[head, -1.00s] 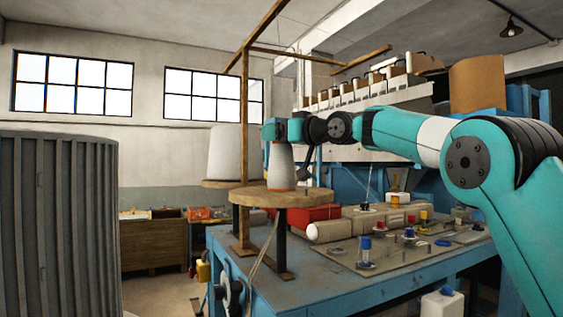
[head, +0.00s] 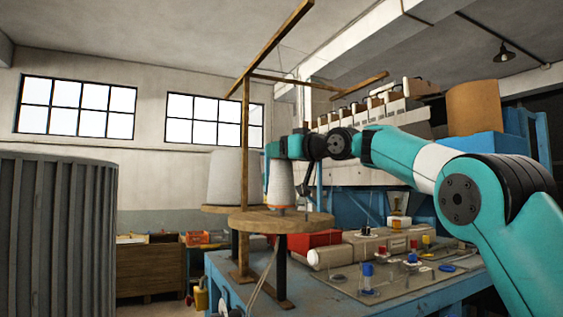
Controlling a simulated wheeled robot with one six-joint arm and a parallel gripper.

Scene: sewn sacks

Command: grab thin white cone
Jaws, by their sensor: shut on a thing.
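The thin white cone (head: 281,186) is upright above the right part of the round wooden disc (head: 300,223). A small gap with a dark peg shows under its base, so it looks slightly raised. My gripper (head: 281,159) is shut on the upper end of the cone; its fingertips are small and partly hidden. A wider white cone (head: 228,178) stands to the left on another wooden disc, behind the wooden post.
A wooden post (head: 244,130) with overhead bars rises close left of my gripper. The blue table (head: 330,291) holds a red box (head: 310,238), a beige roll and several small coloured parts. A grey ribbed drum (head: 58,240) fills the left foreground.

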